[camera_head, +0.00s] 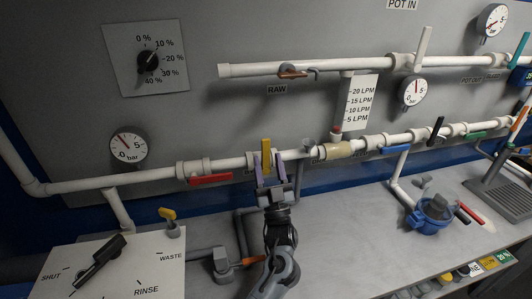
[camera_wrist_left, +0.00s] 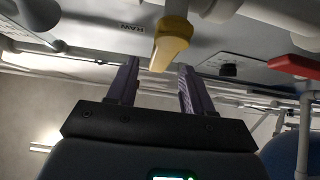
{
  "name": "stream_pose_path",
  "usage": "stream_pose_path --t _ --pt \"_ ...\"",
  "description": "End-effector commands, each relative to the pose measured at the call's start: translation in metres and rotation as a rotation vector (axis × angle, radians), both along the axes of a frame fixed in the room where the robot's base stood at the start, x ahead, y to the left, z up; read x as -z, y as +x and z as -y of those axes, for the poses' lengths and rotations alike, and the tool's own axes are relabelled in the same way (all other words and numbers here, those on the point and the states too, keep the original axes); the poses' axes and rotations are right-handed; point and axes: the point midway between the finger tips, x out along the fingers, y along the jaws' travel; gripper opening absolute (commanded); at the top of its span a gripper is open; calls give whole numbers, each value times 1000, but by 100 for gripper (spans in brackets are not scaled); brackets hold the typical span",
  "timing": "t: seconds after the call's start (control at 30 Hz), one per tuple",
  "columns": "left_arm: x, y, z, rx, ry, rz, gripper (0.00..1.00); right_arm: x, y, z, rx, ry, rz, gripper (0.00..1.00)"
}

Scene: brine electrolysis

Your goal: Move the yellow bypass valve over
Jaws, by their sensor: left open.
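A yellow valve handle (camera_head: 266,153) stands upright on the lower white pipe, near the middle of the head view. It also shows in the left wrist view (camera_wrist_left: 171,42), hanging from a white fitting. My left gripper (camera_head: 268,169) is open just below and in front of it. Its two purple fingers stand on either side of the handle's lower part in the picture, with gaps on both sides in the wrist view; I cannot tell how deep the handle sits between them. A second, smaller yellow handle (camera_head: 168,214) is at the lower left. My right gripper is not in view.
A red handle (camera_head: 210,179) lies along the same pipe to the left, and a blue handle (camera_head: 396,149) to the right. The bench (camera_head: 330,235) carries a blue pump (camera_head: 428,218). A panel with a black lever (camera_head: 98,262) stands at the lower left.

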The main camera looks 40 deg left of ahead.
Motion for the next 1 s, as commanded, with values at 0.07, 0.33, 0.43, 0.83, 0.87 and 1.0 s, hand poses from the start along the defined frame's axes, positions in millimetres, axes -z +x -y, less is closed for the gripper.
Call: stream_pose_path --t 0.07,0.33,0.43,0.83,0.87,1.0 --pt "11 -6 9 1 -1 -2 51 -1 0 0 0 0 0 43" --pt "38 -22 30 0 -2 -1 51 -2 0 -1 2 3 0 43" --pt "43 -25 35 -1 0 1 51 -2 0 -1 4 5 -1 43" --pt "46 -27 37 -1 0 1 51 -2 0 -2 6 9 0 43" --pt "46 -27 37 -1 -1 1 51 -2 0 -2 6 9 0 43" --pt "46 -27 37 -1 0 1 51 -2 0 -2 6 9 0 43"
